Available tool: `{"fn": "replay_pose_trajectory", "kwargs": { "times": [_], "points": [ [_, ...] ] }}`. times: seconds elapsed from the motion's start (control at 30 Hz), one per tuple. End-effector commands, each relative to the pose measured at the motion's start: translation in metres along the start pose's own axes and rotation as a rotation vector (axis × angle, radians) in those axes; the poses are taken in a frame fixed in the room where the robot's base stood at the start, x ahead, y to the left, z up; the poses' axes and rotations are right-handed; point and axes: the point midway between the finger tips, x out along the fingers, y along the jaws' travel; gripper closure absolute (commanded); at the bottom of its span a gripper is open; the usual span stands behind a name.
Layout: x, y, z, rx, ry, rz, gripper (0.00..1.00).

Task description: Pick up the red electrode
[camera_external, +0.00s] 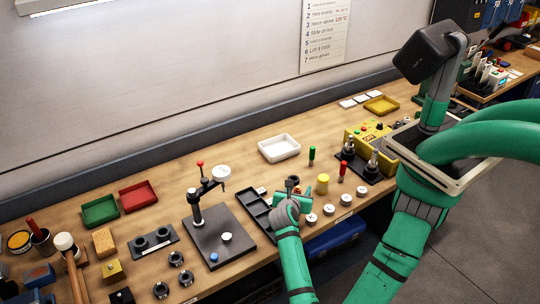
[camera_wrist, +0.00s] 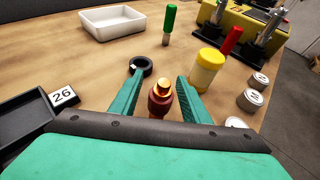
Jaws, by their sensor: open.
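A dark red piece with a copper-coloured top (camera_wrist: 160,98) stands between the fingers of my open gripper (camera_wrist: 161,77) in the wrist view, with gaps at both sides; its lower end is hidden by my gripper body. A second red piece, a slim red cylinder (camera_wrist: 230,40), stands behind the yellow jar (camera_wrist: 208,72); it also shows in the external view (camera_external: 342,170). I cannot tell for certain which is the red electrode. In the external view my gripper (camera_external: 297,196) is low over the bench beside the black tray and hides the copper-topped piece.
A black ring (camera_wrist: 141,66) lies just beyond my left fingertip. A green cylinder (camera_external: 311,154) and a white tray (camera_external: 279,148) stand farther back. White round pieces (camera_external: 328,209) are at the right along the front edge. A black compartment tray (camera_external: 258,212) is close at left.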

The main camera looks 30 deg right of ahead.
Motion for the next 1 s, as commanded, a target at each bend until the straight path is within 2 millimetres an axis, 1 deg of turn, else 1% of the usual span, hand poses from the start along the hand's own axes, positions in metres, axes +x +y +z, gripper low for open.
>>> {"fn": "replay_pose_trajectory", "kwargs": {
  "times": [0.17, 0.2, 0.27, 0.3, 0.33, 0.37, 0.63, 0.77, 0.87, 0.97, 1.0],
  "points": [
    [0.0, 0.0, 0.0, 0.0, 0.0, 0.0, 0.57],
    [0.0, 0.0, 0.0, 0.0, 0.0, 0.0, 0.67],
    [0.0, 0.0, 0.0, 0.0, 0.0, 0.0, 0.81],
    [0.0, 0.0, 0.0, 0.0, 0.0, 0.0, 0.91],
    [0.0, 0.0, 0.0, 0.0, 0.0, 0.0, 0.98],
    [0.0, 0.0, 0.0, 0.0, 0.0, 0.0, 1.0],
    [-0.001, 0.0, 0.001, 0.001, -0.001, 0.001, 1.0],
    [-0.002, 0.0, 0.005, 0.002, -0.001, 0.0, 1.0],
    [-0.005, 0.0, 0.012, 0.003, 0.0, 0.0, 1.0],
    [-0.01, 0.0, 0.024, 0.005, 0.0, 0.0, 1.0],
    [-0.013, 0.0, 0.031, 0.006, 0.0, -0.001, 1.0]
  ]
}}
